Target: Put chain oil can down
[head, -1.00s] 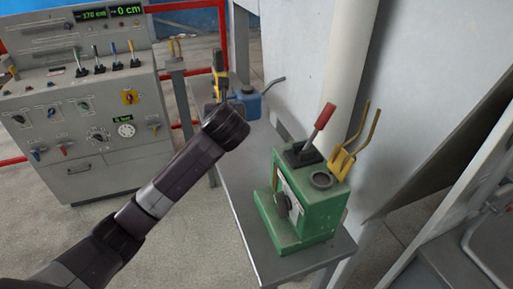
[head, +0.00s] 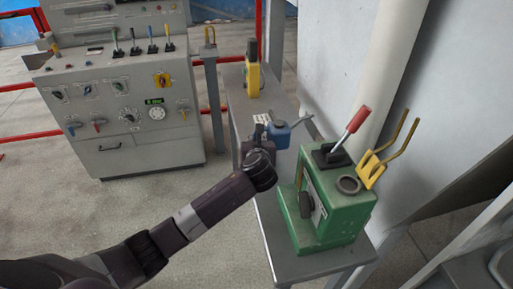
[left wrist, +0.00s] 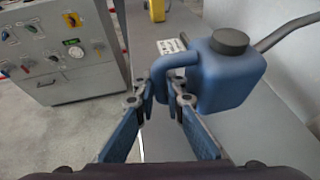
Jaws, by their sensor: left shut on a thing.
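The chain oil can is a small blue can with a dark cap and a long grey spout. In the head view the can (head: 279,134) is over the narrow grey table (head: 238,101), with its spout pointing right. My left gripper (head: 262,131) is shut on its handle, coming in from the left. In the left wrist view the can (left wrist: 228,72) is upright, its handle between the fingertips of the gripper (left wrist: 160,88). I cannot tell whether its base touches the table. My right gripper is not in view.
A green machine (head: 330,212) with a red lever stands at the table's near end. A yellow device (head: 252,78) stands at its far end. A grey control console (head: 120,100) is to the left. A white pipe and wall panel (head: 330,50) border the right side.

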